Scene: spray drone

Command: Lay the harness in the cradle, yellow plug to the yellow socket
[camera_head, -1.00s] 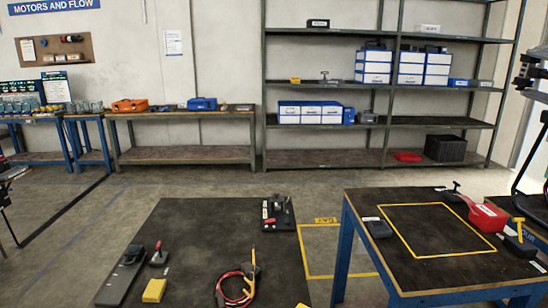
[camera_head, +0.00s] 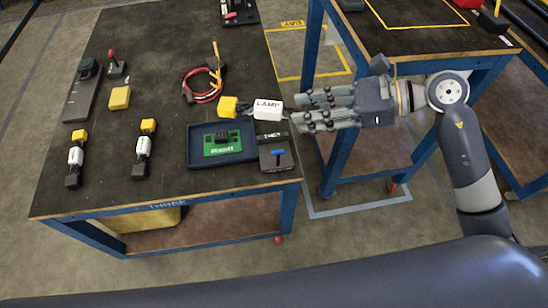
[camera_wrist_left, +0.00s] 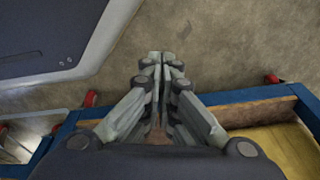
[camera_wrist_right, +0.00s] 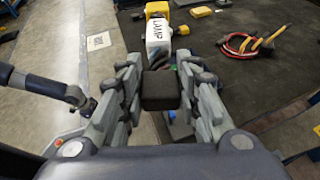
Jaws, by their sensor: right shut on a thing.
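My right gripper (camera_head: 312,108) is shut on the black end (camera_wrist_right: 161,90) of a harness and holds it at the table's right edge. The harness has a white sleeve marked LAMP (camera_head: 268,110) and a yellow plug (camera_head: 228,106) that points left, away from the fingers. The LAMP sleeve also shows in the right wrist view (camera_wrist_right: 158,35). Two similar harnesses, left (camera_head: 75,158) and right (camera_head: 143,150), lie on the table with yellow ends at the back. I cannot make out the cradle or its yellow socket for certain. My left gripper (camera_wrist_left: 162,58) is shut and empty above the floor.
A dark tray (camera_head: 249,153) with a green board (camera_head: 222,142) lies just in front of the held harness. Red cable coil (camera_head: 203,84) and yellow block (camera_head: 120,98) lie behind. A blue-framed table (camera_head: 440,40) stands right.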

